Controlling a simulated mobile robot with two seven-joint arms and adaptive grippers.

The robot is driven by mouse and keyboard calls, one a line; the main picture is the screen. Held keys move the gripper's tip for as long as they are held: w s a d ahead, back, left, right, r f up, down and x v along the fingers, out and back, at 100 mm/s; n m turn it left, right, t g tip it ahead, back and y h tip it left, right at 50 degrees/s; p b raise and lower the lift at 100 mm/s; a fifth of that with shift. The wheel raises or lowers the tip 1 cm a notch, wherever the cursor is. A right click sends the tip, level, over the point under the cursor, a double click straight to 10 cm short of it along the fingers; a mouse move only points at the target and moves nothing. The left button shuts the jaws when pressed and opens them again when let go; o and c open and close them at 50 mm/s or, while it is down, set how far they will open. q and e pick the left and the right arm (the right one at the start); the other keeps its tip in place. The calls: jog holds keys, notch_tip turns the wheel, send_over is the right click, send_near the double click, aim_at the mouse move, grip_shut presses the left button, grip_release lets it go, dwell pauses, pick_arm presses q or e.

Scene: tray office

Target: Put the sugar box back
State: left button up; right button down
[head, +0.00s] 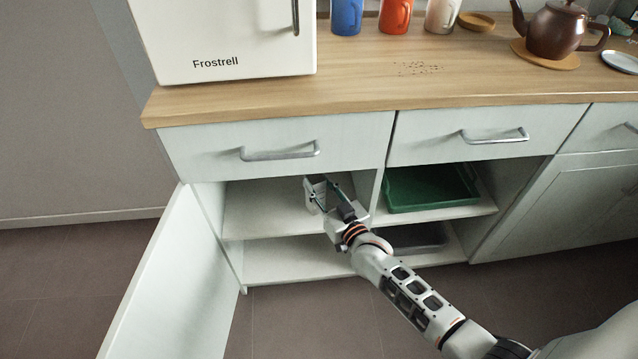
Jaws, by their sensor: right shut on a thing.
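My right gripper (326,189) reaches into the left compartment of the open cupboard, over the front part of its upper shelf (262,206). It is shut on a small pale thing, the sugar box (311,203) as far as I can tell. Only a little of the box shows between the dark fingers, and I cannot tell whether its underside touches the shelf. The rest of the upper shelf on the left is bare. My left gripper is out of view.
The cupboard door (160,285) stands open at left. A green tray (432,206) lies on the right compartment's shelf, with a dark grey tray (425,243) below it. A divider (368,186) is close right of my gripper. Drawers above are shut. Mugs and a teapot (556,32) stand on the counter.

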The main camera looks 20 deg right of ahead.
jog(key=shift+s+d, duration=0.1)
jog(key=shift+r, duration=0.1)
jog(key=shift+f, duration=0.25)
jog(key=c, duration=1.5)
grip_release()
jog(key=shift+r, duration=0.1)
jog(key=shift+r, duration=0.1)
